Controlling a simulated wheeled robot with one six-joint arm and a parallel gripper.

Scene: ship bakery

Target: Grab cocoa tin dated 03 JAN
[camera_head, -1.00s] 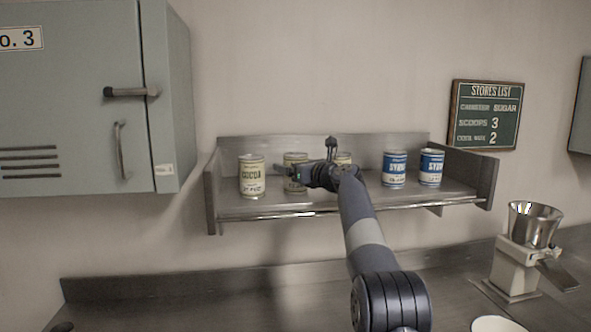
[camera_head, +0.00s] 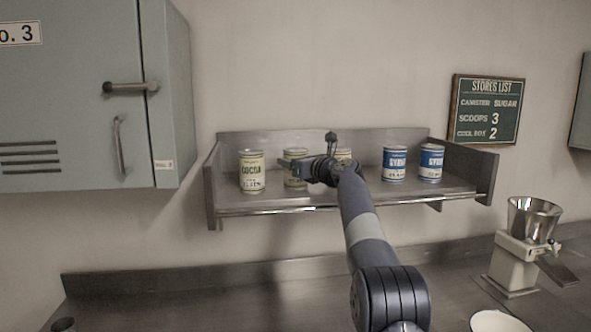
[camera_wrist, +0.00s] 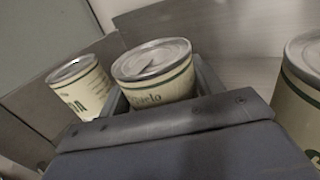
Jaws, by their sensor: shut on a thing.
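Three cream cocoa tins stand in a row on the left part of the steel shelf (camera_head: 390,192). My gripper (camera_head: 294,167) is shut on the middle cocoa tin (camera_head: 294,153), with a finger on each side of it. In the wrist view this held tin (camera_wrist: 155,62) shows its grey lid and the upper part of its label. The left cocoa tin (camera_head: 252,178) stands free beside it and its date is too blurred to read. The right cocoa tin (camera_head: 343,155) is mostly hidden behind my arm. The held tin's date is hidden.
A grey cabinet (camera_head: 80,110) hangs at the left. A stores list board (camera_head: 487,110) hangs at the right. A metal grinder (camera_head: 515,262) and a white bowl (camera_head: 495,322) are on the counter (camera_head: 200,305).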

